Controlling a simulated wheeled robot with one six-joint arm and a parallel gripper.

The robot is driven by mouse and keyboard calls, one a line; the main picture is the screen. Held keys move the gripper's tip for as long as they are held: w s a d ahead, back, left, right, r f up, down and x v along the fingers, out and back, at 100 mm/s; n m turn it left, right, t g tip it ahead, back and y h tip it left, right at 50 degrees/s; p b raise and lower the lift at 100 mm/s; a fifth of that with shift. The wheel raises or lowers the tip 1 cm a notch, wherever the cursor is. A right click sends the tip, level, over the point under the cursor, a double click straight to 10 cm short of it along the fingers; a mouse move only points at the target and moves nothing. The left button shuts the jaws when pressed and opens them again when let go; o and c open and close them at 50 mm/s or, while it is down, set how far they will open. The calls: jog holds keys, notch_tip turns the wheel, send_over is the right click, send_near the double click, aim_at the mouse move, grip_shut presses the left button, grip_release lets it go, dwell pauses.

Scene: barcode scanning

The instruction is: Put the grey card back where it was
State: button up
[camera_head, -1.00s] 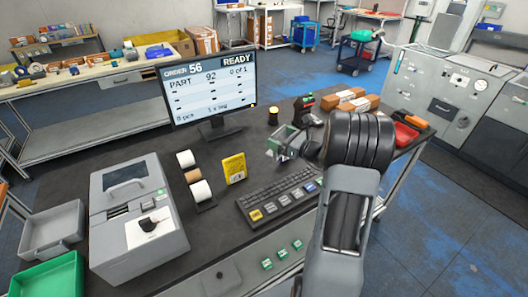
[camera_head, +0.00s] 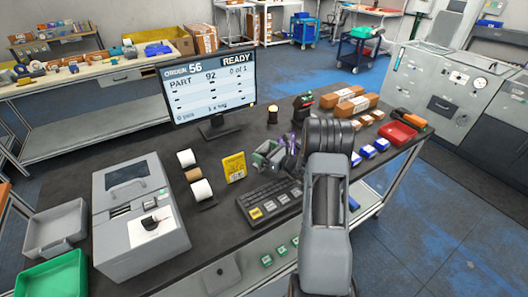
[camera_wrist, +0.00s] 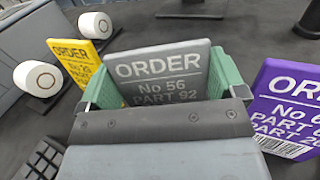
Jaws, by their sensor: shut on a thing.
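The grey card (camera_wrist: 165,66), marked ORDER No 56 PART 92, stands upright between the green fingers of my gripper (camera_wrist: 163,78), which is shut on it. In the head view my gripper (camera_head: 268,157) is just right of the yellow card (camera_head: 234,167) and left of the purple card (camera_head: 293,146). The wrist view shows the yellow card (camera_wrist: 80,62) at left, partly behind a finger, and the purple card (camera_wrist: 292,108) at right. I cannot tell whether the grey card's lower edge touches the table; my gripper hides it.
The keyboard (camera_head: 268,201) lies in front of my gripper. White rolls (camera_head: 201,190) stand left of the yellow card. The monitor (camera_head: 208,88) behind reads ORDER 56, READY, 0 of 1. A scanner-like black device (camera_head: 303,108) and a red tray (camera_head: 398,134) are farther right.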

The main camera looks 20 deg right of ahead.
jog(key=shift+f, duration=0.2)
jog(key=o, duration=0.6)
jog(key=shift+r, duration=0.15)
